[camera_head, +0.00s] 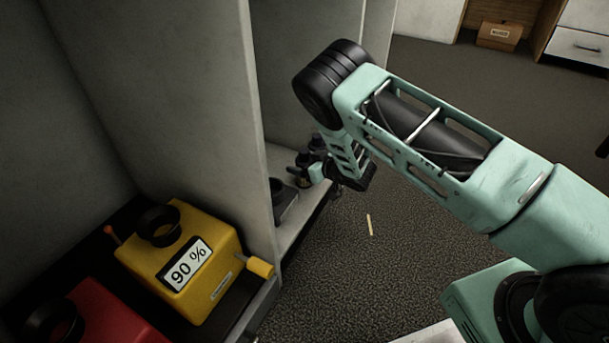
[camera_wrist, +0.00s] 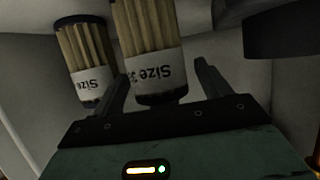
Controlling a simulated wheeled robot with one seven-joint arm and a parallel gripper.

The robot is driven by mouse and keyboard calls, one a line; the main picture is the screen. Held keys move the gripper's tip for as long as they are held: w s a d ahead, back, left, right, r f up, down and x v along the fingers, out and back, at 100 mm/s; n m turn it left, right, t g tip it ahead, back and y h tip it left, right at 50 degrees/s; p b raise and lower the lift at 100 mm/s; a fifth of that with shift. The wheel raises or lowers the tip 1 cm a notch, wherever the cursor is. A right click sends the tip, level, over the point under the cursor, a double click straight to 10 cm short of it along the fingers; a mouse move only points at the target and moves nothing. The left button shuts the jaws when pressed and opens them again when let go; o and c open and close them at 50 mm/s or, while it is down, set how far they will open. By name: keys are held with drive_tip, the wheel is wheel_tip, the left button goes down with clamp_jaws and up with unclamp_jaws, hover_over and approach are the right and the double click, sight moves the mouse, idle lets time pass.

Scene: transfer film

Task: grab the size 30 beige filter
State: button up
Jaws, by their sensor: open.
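Two round holders filled with beige sticks show upside down in the wrist view. The nearer holder (camera_wrist: 148,45) has a white label reading "Size" and a number that looks like it starts with 3; the rest is unclear. It stands between the fingers of my open gripper (camera_wrist: 161,72), and I cannot tell whether they touch it. The other holder (camera_wrist: 84,55) is to the left, outside the left finger, its label reading "Size" with the number not readable. In the head view my gripper (camera_head: 318,170) reaches into a grey cubby, mostly hidden by my arm.
A yellow box (camera_head: 185,262) marked "90 %" and a red box (camera_head: 90,318) sit in the bay left of a grey partition (camera_head: 200,120). A thin beige stick (camera_head: 369,225) lies on the open floor. A dark object (camera_wrist: 285,28) is at the wrist view's upper right.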

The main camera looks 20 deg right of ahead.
drive_tip(key=c, duration=1.2)
drive_tip(key=shift+r, duration=0.1)
